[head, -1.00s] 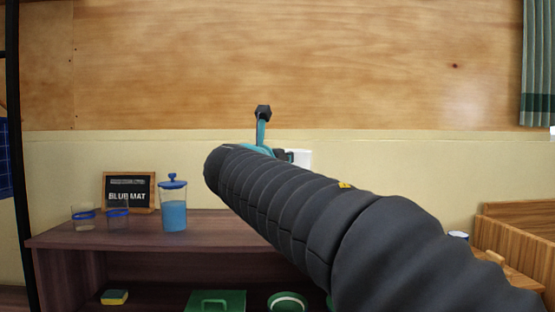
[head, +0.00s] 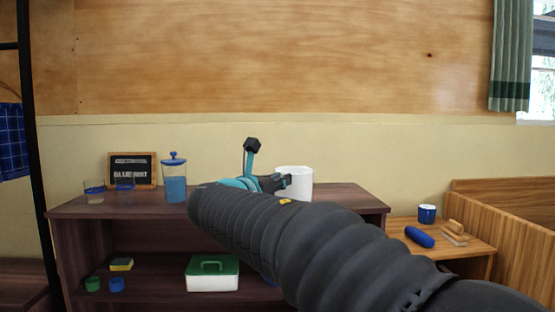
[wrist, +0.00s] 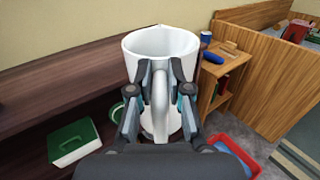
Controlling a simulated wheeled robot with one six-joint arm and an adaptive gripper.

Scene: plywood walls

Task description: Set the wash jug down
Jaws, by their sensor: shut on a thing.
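The white wash jug (wrist: 162,45) is upright in the wrist view, its open mouth facing up. My gripper (wrist: 160,76) is shut on the jug's handle (wrist: 160,100), one finger on each side. In the head view the jug (head: 298,180) shows beyond my gripper (head: 280,183), in front of the pale wall and over the right part of the dark shelf unit (head: 352,196). My arm hides the jug's lower part there. I cannot tell whether its base touches the top.
On the shelf top's left stand a sign (head: 145,160), glasses (head: 95,190) and a blue-lidded jar (head: 175,185). A green-lidded box (head: 213,272) is below. At right, a wooden table (head: 470,245) bears a blue mug (head: 427,213). A red crate (wrist: 235,152) is on the floor.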

